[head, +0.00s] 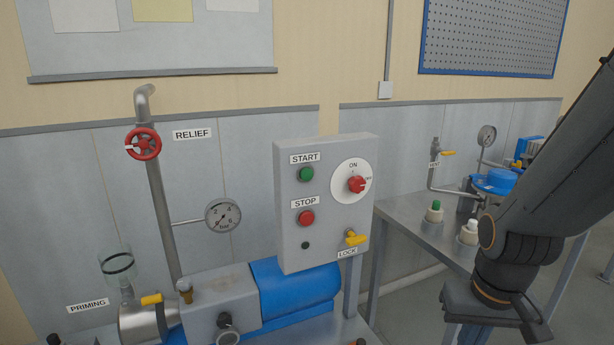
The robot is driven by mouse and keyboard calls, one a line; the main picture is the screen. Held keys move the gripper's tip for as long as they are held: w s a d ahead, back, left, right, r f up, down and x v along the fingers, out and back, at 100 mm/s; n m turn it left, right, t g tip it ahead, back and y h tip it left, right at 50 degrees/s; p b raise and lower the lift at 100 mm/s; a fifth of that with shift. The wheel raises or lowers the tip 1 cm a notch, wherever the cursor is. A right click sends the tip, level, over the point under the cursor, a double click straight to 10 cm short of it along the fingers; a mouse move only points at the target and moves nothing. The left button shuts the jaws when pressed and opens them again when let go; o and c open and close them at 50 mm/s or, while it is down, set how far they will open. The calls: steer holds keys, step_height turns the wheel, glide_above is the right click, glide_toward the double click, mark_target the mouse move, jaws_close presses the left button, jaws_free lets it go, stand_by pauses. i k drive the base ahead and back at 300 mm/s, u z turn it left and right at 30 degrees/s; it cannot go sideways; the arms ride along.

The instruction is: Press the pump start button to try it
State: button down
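The green START button (306,174) is at the upper left of a grey control box (328,225), under its START label. The red STOP button (306,218) is below it. A red rotary knob (356,184) sits on a white dial, with ON marked at the top; its white mark seems to point right. A yellow LOCK lever (355,238) is at the box's lower right. A small dark round spot, perhaps an unlit lamp, is below STOP.
A blue pump motor (295,287) is below the box. To the left are a red RELIEF handwheel (143,143), a pressure gauge (222,215) reading low, and a clear PRIMING cup (118,264). A side table (405,207) with fittings stands behind my arm.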

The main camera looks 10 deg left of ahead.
mark_target(306, 174)
steer(key=z, duration=2.2)
steer(key=k, duration=1.15)
steer(key=u, duration=1.05)
